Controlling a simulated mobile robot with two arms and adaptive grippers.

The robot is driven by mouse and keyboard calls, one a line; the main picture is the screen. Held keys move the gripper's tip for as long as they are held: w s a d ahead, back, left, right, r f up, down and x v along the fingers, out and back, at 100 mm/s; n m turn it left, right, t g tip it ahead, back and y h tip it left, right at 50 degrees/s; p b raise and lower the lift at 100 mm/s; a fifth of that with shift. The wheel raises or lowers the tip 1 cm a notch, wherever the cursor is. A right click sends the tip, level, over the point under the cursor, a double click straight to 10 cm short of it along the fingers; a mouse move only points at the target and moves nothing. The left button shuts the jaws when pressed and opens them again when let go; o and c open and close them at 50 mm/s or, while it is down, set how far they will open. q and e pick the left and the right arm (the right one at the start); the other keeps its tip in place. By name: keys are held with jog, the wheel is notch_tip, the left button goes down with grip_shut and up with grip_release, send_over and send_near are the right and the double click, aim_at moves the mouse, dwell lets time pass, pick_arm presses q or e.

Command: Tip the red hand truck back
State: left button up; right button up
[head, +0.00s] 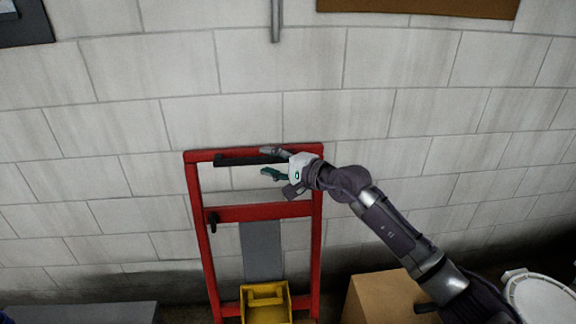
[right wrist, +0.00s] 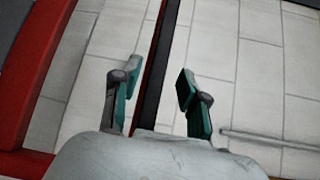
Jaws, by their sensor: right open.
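The red hand truck (head: 262,212) stands upright close to the block wall. A black grip bar (head: 234,160) runs just below its top rail. My right gripper (head: 268,162) is at the right part of this bar, open, with one finger above and one below it. In the right wrist view, the black bar (right wrist: 153,92) passes between the two spread fingers (right wrist: 155,85), with a gap on both sides. The truck's red frame (right wrist: 38,75) shows at the left there. My left gripper is not in view.
A yellow bin (head: 265,304) sits low at the truck's front. A cardboard box (head: 378,297) stands right of the truck, with a white round bucket (head: 540,300) farther right. A grey surface (head: 95,311) lies at lower left. The block wall (head: 330,70) is close behind.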

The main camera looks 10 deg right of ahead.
jog(key=v, duration=0.7)
jog(key=shift+w, duration=0.1)
